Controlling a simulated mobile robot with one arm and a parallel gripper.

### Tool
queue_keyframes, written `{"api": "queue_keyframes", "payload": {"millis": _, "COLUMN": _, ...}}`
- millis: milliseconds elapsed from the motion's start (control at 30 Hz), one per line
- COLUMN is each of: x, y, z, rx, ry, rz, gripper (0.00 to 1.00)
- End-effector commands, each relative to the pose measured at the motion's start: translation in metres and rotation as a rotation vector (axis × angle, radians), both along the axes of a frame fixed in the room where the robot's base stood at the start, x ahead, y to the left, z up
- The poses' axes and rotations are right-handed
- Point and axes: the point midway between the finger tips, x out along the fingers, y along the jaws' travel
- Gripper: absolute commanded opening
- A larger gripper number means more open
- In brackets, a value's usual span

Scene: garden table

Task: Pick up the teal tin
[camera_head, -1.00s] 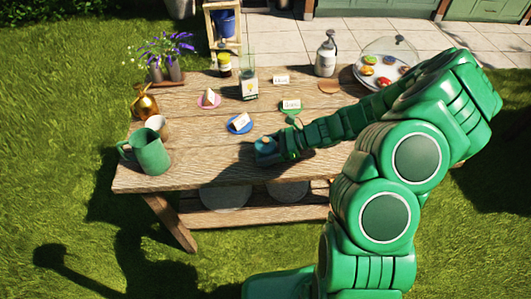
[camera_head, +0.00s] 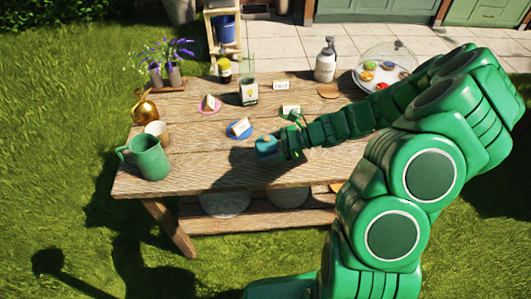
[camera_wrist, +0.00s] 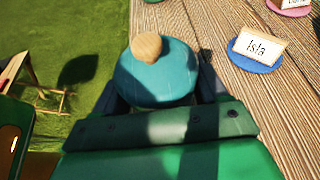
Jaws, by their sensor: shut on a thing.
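The teal tin (camera_head: 266,145) is in my gripper (camera_head: 280,149) at the front middle of the wooden table. In the wrist view the teal tin (camera_wrist: 157,80) has a round teal lid with a wooden knob. The dark fingers of my gripper (camera_wrist: 160,92) are shut on it, one at each side. The tin appears held a little above the table top, near its front edge. The tin's lower part is hidden in the wrist view.
A blue plate (camera_head: 239,130) with a name card lies just behind the tin; the card reads "Isla" in the wrist view. A green watering can (camera_head: 150,158) and a cup (camera_head: 157,131) stand at the left. A glass dome (camera_head: 385,64) covers treats at the back right.

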Motion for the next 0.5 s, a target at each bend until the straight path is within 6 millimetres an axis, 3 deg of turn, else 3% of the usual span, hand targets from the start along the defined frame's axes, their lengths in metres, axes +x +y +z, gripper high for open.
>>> {"api": "queue_keyframes", "payload": {"millis": 300, "x": -0.035, "y": -0.007, "z": 0.044, "rx": 0.0, "ry": -0.004, "rz": -0.001, "gripper": 0.23}}
{"api": "queue_keyframes", "payload": {"millis": 500, "x": -0.065, "y": -0.012, "z": 0.06, "rx": 0.001, "ry": 0.001, "rz": 0.001, "gripper": 0.23}}
